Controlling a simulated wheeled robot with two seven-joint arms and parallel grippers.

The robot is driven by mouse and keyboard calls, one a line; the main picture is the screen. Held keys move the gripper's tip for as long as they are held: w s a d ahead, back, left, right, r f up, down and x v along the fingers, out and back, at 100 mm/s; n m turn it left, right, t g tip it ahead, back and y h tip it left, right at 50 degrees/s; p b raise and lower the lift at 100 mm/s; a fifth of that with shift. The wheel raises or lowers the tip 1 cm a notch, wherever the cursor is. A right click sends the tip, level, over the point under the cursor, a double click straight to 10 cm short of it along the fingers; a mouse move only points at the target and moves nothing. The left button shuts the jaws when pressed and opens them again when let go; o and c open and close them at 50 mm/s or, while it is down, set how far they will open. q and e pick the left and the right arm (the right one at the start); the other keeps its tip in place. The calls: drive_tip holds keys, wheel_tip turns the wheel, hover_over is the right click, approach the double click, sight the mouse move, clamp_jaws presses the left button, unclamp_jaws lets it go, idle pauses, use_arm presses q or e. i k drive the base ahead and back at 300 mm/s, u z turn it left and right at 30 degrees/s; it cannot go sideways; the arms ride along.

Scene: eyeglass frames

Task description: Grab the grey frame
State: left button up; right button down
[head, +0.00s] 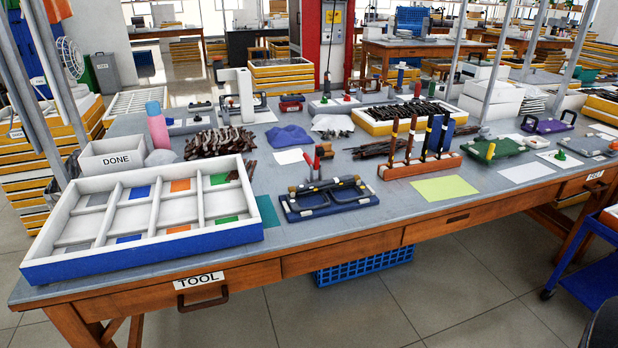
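I cannot clearly pick out a grey frame. A blue fixture (330,203) near the front middle of the workbench has rounded, eyeglass-like outlines and dark clamp parts on top. A dark pile of thin pieces (219,142) lies behind the white tray, too small to tell whether it holds frames. More dark pieces lie in a yellow-sided tray (375,128) farther back. Neither of my grippers is in view.
A blue-and-white compartment tray (160,238) with coloured squares fills the bench's left front. A white DONE bin (113,155) stands behind it. A wooden rack (420,166) holds upright tools. A yellow-green sheet (444,188) lies flat at the front. Metal posts rise at both sides.

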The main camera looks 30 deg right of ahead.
sight(292, 198)
drive_tip(key=k, duration=0.5)
drive_tip(key=z, duration=2)
drive_tip(key=i, duration=1.65)
drive_tip(key=u, duration=2.1)
